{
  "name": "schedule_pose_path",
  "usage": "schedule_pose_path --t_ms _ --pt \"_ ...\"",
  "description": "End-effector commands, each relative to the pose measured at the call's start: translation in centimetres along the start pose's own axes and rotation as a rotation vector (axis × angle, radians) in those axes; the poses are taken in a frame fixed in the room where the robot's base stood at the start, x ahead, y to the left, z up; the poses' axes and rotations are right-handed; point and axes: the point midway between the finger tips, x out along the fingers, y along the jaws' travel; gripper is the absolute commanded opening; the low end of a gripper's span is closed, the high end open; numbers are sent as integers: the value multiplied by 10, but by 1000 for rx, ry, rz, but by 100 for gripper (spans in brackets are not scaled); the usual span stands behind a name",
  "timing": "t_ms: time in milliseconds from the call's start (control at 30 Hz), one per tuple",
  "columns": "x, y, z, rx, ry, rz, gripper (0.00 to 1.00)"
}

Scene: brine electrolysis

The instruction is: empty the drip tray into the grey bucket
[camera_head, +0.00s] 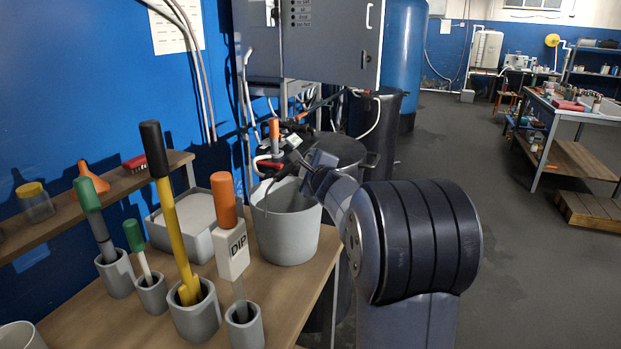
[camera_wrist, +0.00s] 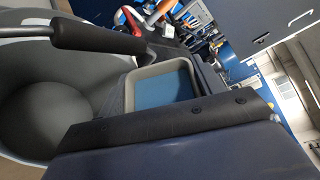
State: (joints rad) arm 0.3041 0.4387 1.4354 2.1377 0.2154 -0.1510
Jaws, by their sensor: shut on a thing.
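The grey bucket (camera_head: 290,236) stands upright at the bench's right edge. It fills the left of the wrist view (camera_wrist: 30,105), with its black handle grip (camera_wrist: 85,37) across the mouth. My gripper (camera_head: 303,163) is over the bucket's rear rim, coming from the right. In the wrist view its dark jaws (camera_wrist: 152,92) are shut on a small piece with a rounded grey rim around a flat blue area, which appears to be the drip tray (camera_wrist: 138,100). I cannot tell whether the blue is liquid. Most of the held piece is hidden in the head view.
A light grey rectangular box (camera_head: 200,245) stands left of the bucket. Several grey holders with upright tools stand in front, including the orange-handled DIP tool (camera_head: 228,225). A grey cabinet (camera_head: 325,40) and dark drum (camera_head: 345,150) are behind. Open floor (camera_head: 460,140) lies to the right.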

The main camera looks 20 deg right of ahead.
Motion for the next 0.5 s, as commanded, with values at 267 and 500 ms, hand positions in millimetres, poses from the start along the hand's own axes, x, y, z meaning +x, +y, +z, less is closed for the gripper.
schedule_pose_path --t_ms 267,500 --pt "-1 5 1 -78 -1 -36 38" --pt "-2 6 3 -151 -2 -66 38"
